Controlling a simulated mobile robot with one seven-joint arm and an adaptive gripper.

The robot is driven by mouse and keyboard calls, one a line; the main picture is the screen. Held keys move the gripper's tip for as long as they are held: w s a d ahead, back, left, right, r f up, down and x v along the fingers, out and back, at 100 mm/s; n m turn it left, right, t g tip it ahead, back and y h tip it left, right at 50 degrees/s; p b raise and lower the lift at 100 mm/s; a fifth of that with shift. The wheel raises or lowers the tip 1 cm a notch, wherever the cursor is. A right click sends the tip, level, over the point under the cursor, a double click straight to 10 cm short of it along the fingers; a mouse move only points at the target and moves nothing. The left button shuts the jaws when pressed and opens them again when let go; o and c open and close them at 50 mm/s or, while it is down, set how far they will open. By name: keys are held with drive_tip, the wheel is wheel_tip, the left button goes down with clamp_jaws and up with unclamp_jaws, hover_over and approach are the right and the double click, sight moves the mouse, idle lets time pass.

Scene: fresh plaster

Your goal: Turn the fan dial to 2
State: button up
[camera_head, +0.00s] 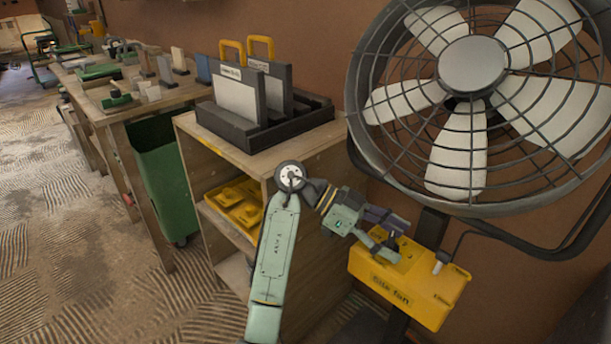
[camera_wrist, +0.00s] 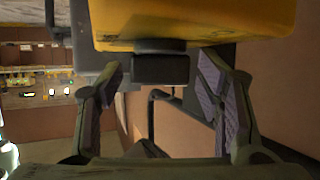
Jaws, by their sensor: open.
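The fan control box (camera_head: 412,285) is yellow, with dark lettering that seems to read "silo fan", and hangs below the large caged fan (camera_head: 470,100). In the wrist view the yellow box (camera_wrist: 200,22) fills the top. A dark knob, which looks like the dial (camera_wrist: 160,68), sticks out from it. My gripper (camera_head: 386,232) is at the upper left of the box in the head view. Its fingers are open, one on each side of the dark knob in the wrist view, with gaps showing on both sides. The dial's marks and setting cannot be read.
A pale lever or plug (camera_head: 440,262) is on the box's right side. A wooden cabinet (camera_head: 262,160) with a black tray (camera_head: 300,122) of cases stands left of the box. A workbench (camera_head: 118,112) and open floor lie left.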

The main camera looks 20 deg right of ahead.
drive_tip(key=n+t+h, duration=0.2)
drive_tip(key=n+t, duration=0.1)
drive_tip(key=shift+s+a+f+h, duration=0.1)
drive_tip(key=shift+h, duration=0.2)
drive_tip(key=n+t+h, duration=0.1)
drive_tip(key=n+t, duration=0.4)
drive_tip(key=shift+t+b, duration=0.3)
drive_tip(key=shift+b, duration=0.1)
drive_tip(key=s+v, duration=0.1)
drive_tip(key=v, duration=1)
drive_tip(key=w+a+r+n+t+p, duration=0.3)
drive_tip(key=w+a+r+n+t, duration=0.4)
drive_tip(key=w+a+r+t, duration=0.4)
drive_tip(key=shift+w+r+n+t+h, duration=0.3)
drive_tip(key=shift+w+r, duration=0.6)
drive_tip(key=shift+w, duration=0.25)
drive_tip(key=shift+a, duration=0.15)
drive_tip(key=shift+c, duration=0.2)
